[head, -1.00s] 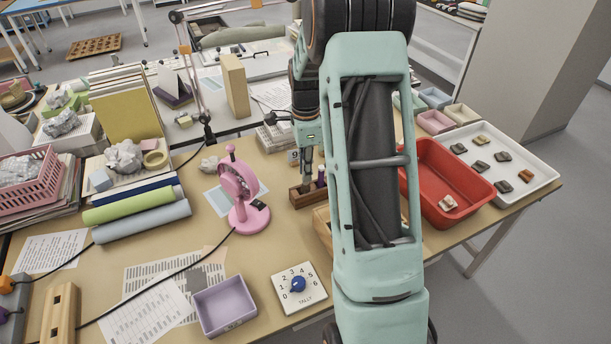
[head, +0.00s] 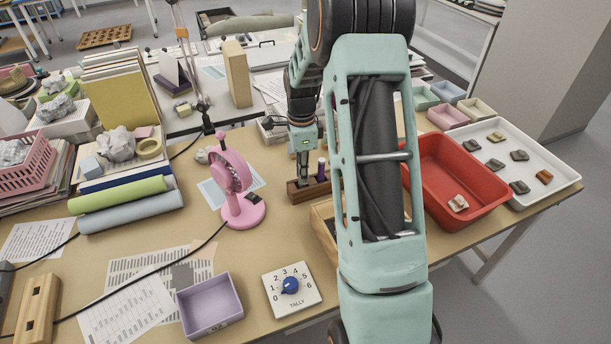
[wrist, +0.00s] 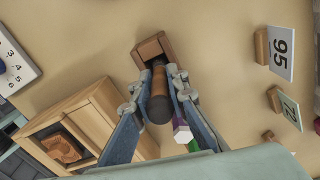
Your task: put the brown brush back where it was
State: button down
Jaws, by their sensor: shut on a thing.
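My gripper (wrist: 156,84) is shut on the brown brush (wrist: 158,107), whose dark rounded handle end faces the wrist camera. The brush's far end meets a dark slot in the wooden holder (wrist: 152,45); how deep it sits is hidden. In the head view my gripper (head: 304,172) points down over the left part of this brown holder (head: 298,195), and the brush is hard to make out there. A purple-topped tool (head: 322,168) stands upright at the holder's right end. It also shows beside the right finger in the wrist view (wrist: 181,130).
A pink fan (head: 238,185) stands left of the holder. A wooden box (wrist: 70,135) is close by, partly behind my arm in the head view. A red tray (head: 455,180) and a white tray with sherds (head: 555,180) lie right. Number cards (wrist: 281,53) stand nearby.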

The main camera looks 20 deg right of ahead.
jog(key=shift+a, duration=0.1)
jog(key=shift+f, duration=0.3)
jog(key=c, duration=1.9)
grip_release()
jog(key=shift+r, duration=0.2)
notch_tip(320, 180, up, 12)
jog(key=shift+r+p, duration=0.15)
jog(key=shift+p, duration=0.3)
